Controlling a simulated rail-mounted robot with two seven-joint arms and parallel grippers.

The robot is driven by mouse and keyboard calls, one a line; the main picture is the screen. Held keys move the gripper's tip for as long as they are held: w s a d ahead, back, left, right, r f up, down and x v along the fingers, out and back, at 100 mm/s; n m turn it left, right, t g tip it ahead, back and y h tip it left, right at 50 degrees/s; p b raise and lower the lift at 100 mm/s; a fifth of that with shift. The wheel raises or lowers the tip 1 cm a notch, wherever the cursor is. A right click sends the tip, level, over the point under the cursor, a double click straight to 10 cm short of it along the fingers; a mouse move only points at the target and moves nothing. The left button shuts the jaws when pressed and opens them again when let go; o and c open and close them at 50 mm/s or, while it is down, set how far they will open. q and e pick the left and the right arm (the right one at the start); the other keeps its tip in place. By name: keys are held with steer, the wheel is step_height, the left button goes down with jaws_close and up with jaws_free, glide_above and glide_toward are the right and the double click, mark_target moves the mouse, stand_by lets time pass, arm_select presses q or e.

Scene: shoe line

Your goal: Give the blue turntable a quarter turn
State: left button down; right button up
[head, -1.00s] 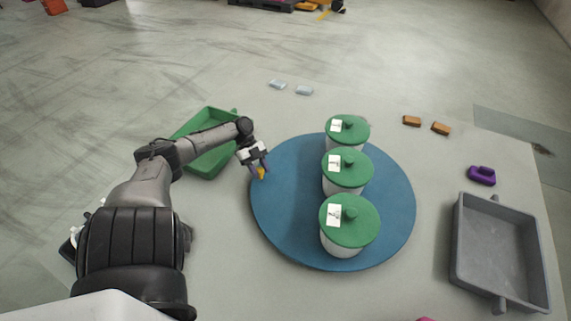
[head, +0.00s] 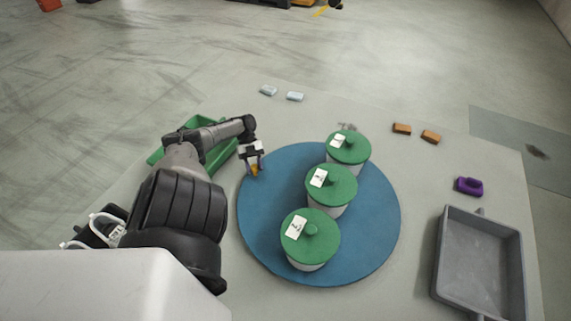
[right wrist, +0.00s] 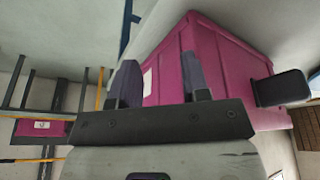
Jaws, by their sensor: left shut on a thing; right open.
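The blue turntable (head: 265,225) lies on the grey table in the head view. My left gripper (head: 256,169) is at the turntable's upper-left edge, shut on a small orange-yellow knob (head: 255,170), mostly hidden by the fingers. My right gripper (right wrist: 161,70) shows only in the right wrist view, open with nothing between its fingers and away from the turntable.
A green tray (head: 219,156) sits behind my left arm. A grey tray (head: 440,270) and a purple object (head: 469,187) are at right. Orange blocks (head: 402,128) and pale blocks (head: 295,96) lie toward the far edge. A magenta bin (right wrist: 225,60) is beyond my right gripper.

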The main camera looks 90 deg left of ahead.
stand_by(0.4)
arm_select(q)
steer(key=c, duration=0.8)
jaws_free()
steer(key=shift+d, duration=0.1)
steer(key=shift+o, duration=0.2)
steer(key=shift+s+a+r, duration=0.1)
steer(key=shift+a+r, duration=0.25)
steer(key=shift+a, duration=0.1)
steer(key=b+v, duration=0.1)
steer(key=v, duration=1.1)
steer(key=shift+a+r+b, duration=0.25)
steer(key=shift+b, duration=0.1)
